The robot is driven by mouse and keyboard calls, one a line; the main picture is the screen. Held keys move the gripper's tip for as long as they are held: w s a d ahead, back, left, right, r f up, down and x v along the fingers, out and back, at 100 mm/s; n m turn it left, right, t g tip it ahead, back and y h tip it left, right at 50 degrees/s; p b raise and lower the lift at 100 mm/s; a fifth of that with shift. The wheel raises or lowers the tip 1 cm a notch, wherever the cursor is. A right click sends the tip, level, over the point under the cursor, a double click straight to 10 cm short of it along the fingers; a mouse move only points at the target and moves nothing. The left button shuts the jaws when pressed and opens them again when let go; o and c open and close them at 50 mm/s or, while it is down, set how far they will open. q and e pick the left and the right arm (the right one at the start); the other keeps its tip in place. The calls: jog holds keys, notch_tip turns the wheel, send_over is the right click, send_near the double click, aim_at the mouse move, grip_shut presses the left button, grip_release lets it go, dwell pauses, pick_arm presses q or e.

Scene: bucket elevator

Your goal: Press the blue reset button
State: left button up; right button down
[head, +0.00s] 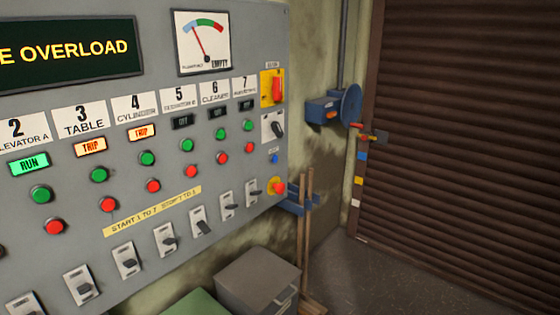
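A small blue button (274,159) sits near the right edge of a grey control panel (60,270). A tiny label is just above the blue button, too small to read. Neither of my grippers is in view.
The panel has rows of green and red buttons, toggle switches, a gauge (203,42) and a display (70,52) reading "E OVERLOAD". A grey box (257,280) and wooden handles (304,220) stand below. A brown shutter (470,150) is at right, with bare floor before it.

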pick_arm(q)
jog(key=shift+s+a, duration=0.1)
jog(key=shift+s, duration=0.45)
